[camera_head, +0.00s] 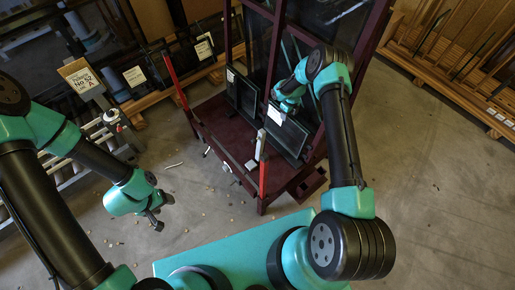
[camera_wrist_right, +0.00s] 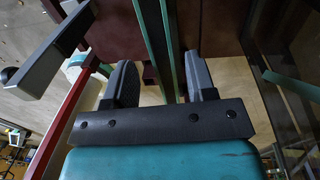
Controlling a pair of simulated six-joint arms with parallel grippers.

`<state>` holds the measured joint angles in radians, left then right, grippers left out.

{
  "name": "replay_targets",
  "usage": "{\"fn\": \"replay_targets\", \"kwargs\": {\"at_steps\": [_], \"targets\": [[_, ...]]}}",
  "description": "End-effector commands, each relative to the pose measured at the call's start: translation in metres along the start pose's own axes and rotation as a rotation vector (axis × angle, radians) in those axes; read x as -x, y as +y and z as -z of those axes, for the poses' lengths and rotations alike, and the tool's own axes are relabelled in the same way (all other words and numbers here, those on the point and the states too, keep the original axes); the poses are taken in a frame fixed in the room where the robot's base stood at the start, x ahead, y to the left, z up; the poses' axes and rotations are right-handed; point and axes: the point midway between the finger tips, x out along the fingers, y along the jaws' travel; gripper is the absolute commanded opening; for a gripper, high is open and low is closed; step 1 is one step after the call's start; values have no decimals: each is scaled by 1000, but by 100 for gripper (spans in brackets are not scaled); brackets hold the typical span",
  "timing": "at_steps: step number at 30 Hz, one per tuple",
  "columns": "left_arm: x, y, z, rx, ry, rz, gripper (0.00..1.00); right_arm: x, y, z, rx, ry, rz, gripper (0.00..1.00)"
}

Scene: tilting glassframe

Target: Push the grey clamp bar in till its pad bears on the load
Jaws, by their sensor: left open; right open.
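The grey clamp bar (camera_head: 258,147) stands at the front of the dark red frame, beside a red post. In the right wrist view a grey bar (camera_wrist_right: 52,58) with a black round end crosses the upper left, apart from my fingers. The load, dark glass with a white label (camera_head: 288,134), leans in the frame; its green edges (camera_wrist_right: 160,45) show between my right fingers in the wrist view. My right gripper (camera_head: 287,104) is open at the top of this glass. My left gripper (camera_head: 158,218) is open and empty over the floor, left of the frame. Pad contact is unclear.
The dark red frame (camera_head: 212,118) has upright posts and a second dark pane at left. Red posts (camera_head: 175,82) rise at its corners. A numbered sign (camera_head: 80,75) and racks stand at the back left, wooden racks at right.

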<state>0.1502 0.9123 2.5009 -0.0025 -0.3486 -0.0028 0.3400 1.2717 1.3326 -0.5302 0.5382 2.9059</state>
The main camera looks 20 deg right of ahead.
Motion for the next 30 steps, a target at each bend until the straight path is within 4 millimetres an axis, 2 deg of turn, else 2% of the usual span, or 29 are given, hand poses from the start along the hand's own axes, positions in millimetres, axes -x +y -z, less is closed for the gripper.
{"fn": "replay_targets", "kwargs": {"at_steps": [4, 8, 12, 14, 20, 24, 30], "targets": [[0, 0, 0, 0, 0, 0, 60, 0, 0, 0, 0, 0, 0, 50], [0, 0, 0, 0, 0, 0, 60, 5, 0, -5, 3, -13, 1, 38], [0, 0, 0, 0, 0, 0, 60, 28, 5, -27, 27, -81, 3, 24], [0, 0, 0, 0, 0, 0, 60, 24, 20, -34, 44, -120, -16, 18], [0, 0, 0, 0, 0, 0, 60, 23, 76, -72, 83, -306, -47, 0], [0, 0, 0, 0, 0, 0, 60, 24, 117, -97, 85, -436, -27, 0], [0, 0, 0, 0, 0, 0, 60, 28, 168, -121, 59, -572, 73, 0]]}}
